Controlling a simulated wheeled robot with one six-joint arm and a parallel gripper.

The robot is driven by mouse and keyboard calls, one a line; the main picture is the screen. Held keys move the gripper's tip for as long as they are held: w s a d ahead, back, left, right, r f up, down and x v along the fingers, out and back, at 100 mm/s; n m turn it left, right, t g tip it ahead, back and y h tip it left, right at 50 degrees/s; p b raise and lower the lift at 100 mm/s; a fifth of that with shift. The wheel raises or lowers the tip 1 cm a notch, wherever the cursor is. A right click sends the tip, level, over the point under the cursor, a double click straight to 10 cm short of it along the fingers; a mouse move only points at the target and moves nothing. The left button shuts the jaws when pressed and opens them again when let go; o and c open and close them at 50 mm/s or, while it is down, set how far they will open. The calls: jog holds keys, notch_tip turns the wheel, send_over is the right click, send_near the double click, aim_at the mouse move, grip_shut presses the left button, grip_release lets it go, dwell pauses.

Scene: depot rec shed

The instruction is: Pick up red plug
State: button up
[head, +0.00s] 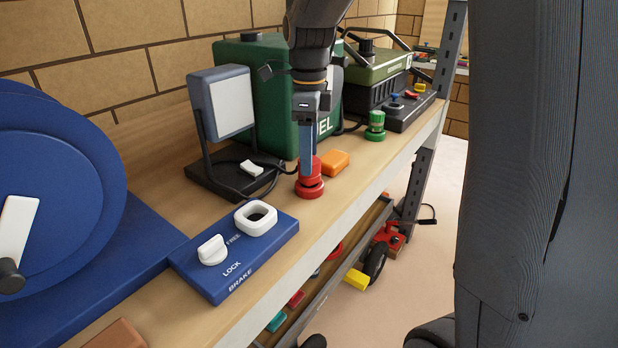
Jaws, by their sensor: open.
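The near finger hides part of the plug's top. The gripper is open; I cannot tell whether a finger touches the plug.
A blue brake panel (236,262) lies in front left. A lamp on a black base (222,184) and a green fuel can (262,70) stand behind.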

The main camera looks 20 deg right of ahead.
notch_tip(320, 180, down, 4)
jog(key=shift+f+p, duration=0.1)
jog(key=shift+p, duration=0.35)
jog(key=shift+c, duration=0.4)
jog(key=c, duration=1)
jog(key=shift+c, duration=0.2)
notch_tip(320, 180, up, 10)
jog(key=shift+r+b, duration=0.1)
jog(key=shift+b, duration=0.75)
